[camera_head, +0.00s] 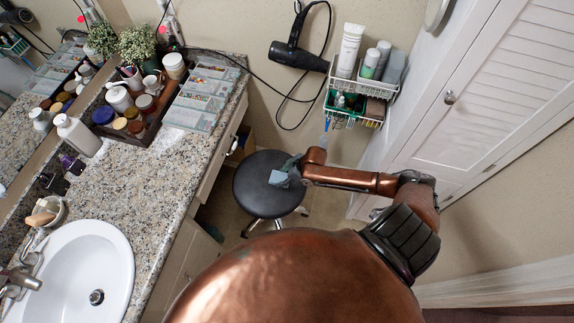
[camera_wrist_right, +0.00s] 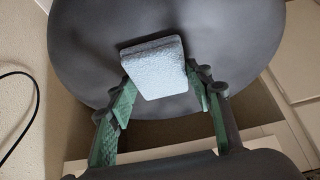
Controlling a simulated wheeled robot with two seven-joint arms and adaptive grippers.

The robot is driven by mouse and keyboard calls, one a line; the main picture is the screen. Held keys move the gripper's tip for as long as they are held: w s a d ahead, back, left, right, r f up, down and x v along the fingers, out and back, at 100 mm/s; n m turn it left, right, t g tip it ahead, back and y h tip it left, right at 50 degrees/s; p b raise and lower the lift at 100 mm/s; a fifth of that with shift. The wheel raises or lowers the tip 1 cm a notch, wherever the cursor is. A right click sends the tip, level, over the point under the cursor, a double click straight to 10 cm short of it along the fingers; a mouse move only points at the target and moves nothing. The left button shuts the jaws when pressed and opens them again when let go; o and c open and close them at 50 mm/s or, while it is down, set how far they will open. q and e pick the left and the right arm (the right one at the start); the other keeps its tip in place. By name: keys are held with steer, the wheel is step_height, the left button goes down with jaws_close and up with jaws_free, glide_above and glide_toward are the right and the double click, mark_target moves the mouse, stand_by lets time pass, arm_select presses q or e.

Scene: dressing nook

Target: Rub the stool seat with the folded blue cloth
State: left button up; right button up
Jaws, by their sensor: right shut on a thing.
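The stool seat (camera_head: 262,193) is a round dark cushion on a metal base, in the middle of the head view. It fills the upper part of the right wrist view (camera_wrist_right: 85,45). The folded blue cloth (camera_head: 278,178) is a small light-blue block over the seat; in the right wrist view (camera_wrist_right: 157,68) it sits between the fingertips. My right gripper (camera_wrist_right: 160,88), with green inner pads, is shut on the cloth. Whether the cloth touches the seat I cannot tell. My left gripper is not in either view.
A granite counter (camera_head: 192,150) with a sink (camera_head: 85,270) and a dark tray of bottles runs along the left. A wire rack (camera_head: 362,88) and a hair dryer (camera_head: 297,55) hang on the wall behind. A louvred white door (camera_head: 490,100) stands at right.

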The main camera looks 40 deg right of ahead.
steer(key=shift+s+d, duration=0.4)
steer(key=shift+d, duration=0.4)
step_height(320, 180, up, 2)
steer(key=shift+r+p, duration=0.25)
steer(key=shift+p, duration=0.6)
step_height(320, 180, up, 2)
steer(key=shift+r+p, duration=0.1)
steer(key=shift+p, duration=1)
step_height(320, 180, up, 3)
steer(key=p, duration=0.3)
steer(key=shift+r, duration=0.2)
